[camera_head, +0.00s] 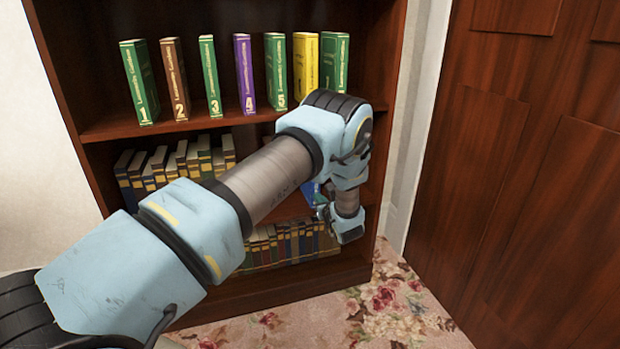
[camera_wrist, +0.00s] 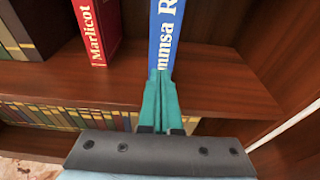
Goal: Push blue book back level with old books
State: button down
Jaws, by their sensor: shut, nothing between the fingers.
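The blue book (camera_wrist: 166,36) stands upright on the middle shelf, its spine with white lettering facing the wrist camera. Its lower end is hidden behind my gripper's fingers. In the head view a small blue patch that looks like it (camera_head: 309,190) shows behind my arm. My gripper (camera_wrist: 161,76) has its teal fingers shut and empty, pointing at the low part of the blue spine; I cannot tell whether they touch it. The old books (camera_wrist: 28,30) stand at the left in the wrist view; their row also shows in the head view (camera_head: 175,163).
A red book (camera_wrist: 97,30) stands between the old books and the blue book, with gaps. The shelf (camera_wrist: 225,90) is bare right of the blue book. More books (camera_wrist: 50,115) fill the shelf below. Numbered books (camera_head: 210,78) stand above. A wooden door (camera_head: 530,150) is at right.

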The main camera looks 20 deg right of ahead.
aim_at(316, 191)
jog(key=shift+r+b+x, duration=0.2)
jog(key=shift+b+x, duration=0.35)
jog(key=shift+x, duration=0.4)
jog(key=shift+r+b+x, duration=0.25)
jog(key=shift+b+x, duration=0.3)
jog(key=shift+x, duration=0.35)
jog(key=shift+w, duration=0.15)
jog(key=shift+r+b+x, duration=0.2)
jog(key=shift+b+x, duration=0.4)
jog(key=shift+x, duration=0.25)
jog(key=shift+r+b+x, duration=0.2)
jog(key=shift+b+x, duration=0.35)
jog(key=shift+x, duration=0.3)
jog(key=shift+p+v, duration=0.55)
jog(key=shift+v, duration=0.4)
jog(key=s+p, duration=0.3)
jog(key=s, duration=0.5)
jog(key=shift+a+f, duration=0.25)
jog(key=shift+a, duration=0.25)
